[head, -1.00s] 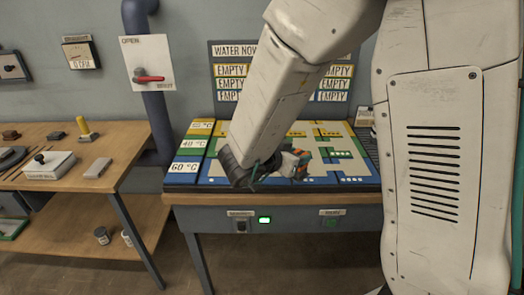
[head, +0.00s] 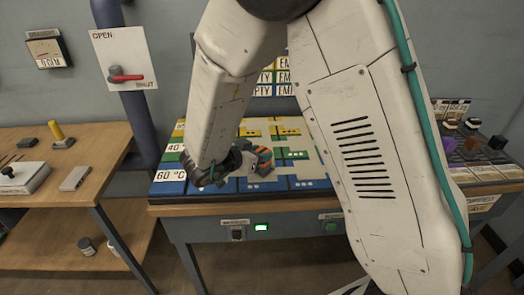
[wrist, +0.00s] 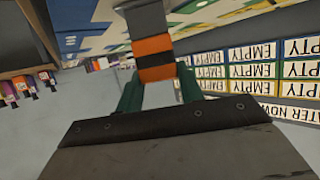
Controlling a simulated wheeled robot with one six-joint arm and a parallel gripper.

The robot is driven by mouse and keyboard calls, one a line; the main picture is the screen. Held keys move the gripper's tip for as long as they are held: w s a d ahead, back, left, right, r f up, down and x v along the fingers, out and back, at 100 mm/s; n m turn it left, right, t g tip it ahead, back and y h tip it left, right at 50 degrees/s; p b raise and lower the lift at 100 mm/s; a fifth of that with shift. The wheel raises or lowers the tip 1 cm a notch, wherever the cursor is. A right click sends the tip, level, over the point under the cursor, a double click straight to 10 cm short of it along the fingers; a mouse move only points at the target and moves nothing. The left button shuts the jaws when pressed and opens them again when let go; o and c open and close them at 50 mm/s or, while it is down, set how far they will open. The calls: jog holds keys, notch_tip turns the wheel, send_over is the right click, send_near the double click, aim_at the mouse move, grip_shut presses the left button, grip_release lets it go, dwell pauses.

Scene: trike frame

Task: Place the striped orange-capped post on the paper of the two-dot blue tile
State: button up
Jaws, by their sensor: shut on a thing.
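My gripper (head: 250,160) is shut on the striped post (head: 264,156), above the front part of the coloured board (head: 170,188). In the wrist view the post (wrist: 154,52) shows orange and dark bands and a grey end between my two fingers (wrist: 158,92). Its orange cap cannot be made out for certain. The blue tiles (head: 308,184) lie along the board's front row, marked 60 °C. My arm hides part of the board.
A wooden table (head: 100,182) on the left holds a yellow post (head: 57,132) and grey blocks. A table on the right holds dark and purple pieces (head: 472,144). A pipe with a red-handled valve (head: 126,77) stands behind. EMPTY signs (wrist: 250,72) line the wall.

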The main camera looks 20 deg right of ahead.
jog(key=shift+f, duration=0.15)
jog(key=o, duration=1.1)
